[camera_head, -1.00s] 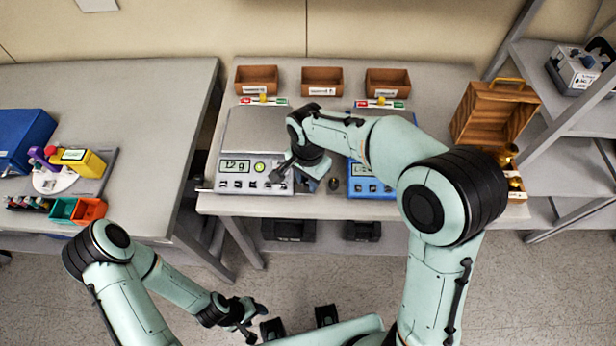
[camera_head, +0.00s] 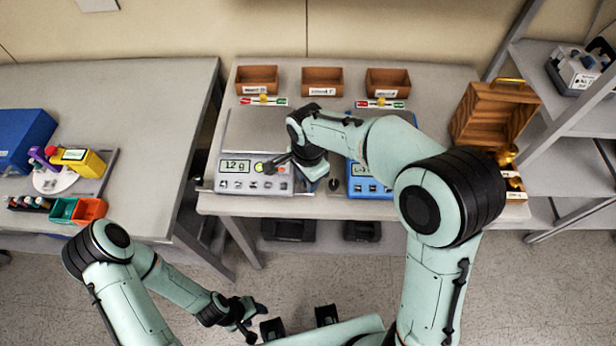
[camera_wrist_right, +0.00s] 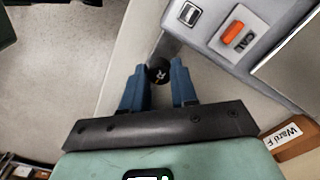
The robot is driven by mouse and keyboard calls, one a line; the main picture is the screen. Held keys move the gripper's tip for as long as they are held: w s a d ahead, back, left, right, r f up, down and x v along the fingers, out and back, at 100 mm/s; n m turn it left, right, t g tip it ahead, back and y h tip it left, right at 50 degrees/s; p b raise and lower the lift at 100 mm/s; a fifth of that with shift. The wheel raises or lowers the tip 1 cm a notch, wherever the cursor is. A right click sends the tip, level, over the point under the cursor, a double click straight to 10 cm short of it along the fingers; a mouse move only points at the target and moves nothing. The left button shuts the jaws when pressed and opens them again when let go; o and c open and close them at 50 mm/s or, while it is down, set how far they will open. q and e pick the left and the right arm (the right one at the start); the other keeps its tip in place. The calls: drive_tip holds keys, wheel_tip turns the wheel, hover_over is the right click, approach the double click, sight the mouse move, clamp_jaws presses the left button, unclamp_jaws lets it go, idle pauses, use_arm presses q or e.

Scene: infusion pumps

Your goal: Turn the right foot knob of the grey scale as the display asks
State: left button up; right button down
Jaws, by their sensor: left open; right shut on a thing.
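The grey scale (camera_head: 228,187) stands on the middle table, with its metal pan (camera_head: 250,130) behind the front panel. Its display (camera_head: 236,166) appears to read 1.2 g. The orange CAL button (camera_wrist_right: 232,33) lies beyond. My left gripper (camera_head: 245,322) is open and empty, low over the floor in front.
A blue scale (camera_head: 368,187) stands just right of the grey one, partly behind my right arm. Three brown bins (camera_head: 322,80) line the table's back. A wooden case (camera_head: 490,112) stands at the right. The left table (camera_head: 150,120) has free room.

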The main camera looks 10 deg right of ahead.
drive_tip(key=c, duration=0.9)
unclamp_jaws()
drive_tip(key=shift+o, duration=0.2)
use_arm(q)
drive_tip(key=shift+w+r+p, duration=0.75)
drive_tip(key=shift+r+p, duration=0.05)
drive_tip(key=shift+r, duration=0.25)
use_arm(e)
wheel_tip(320, 180, up, 14)
drive_tip(key=shift+f, duration=0.25)
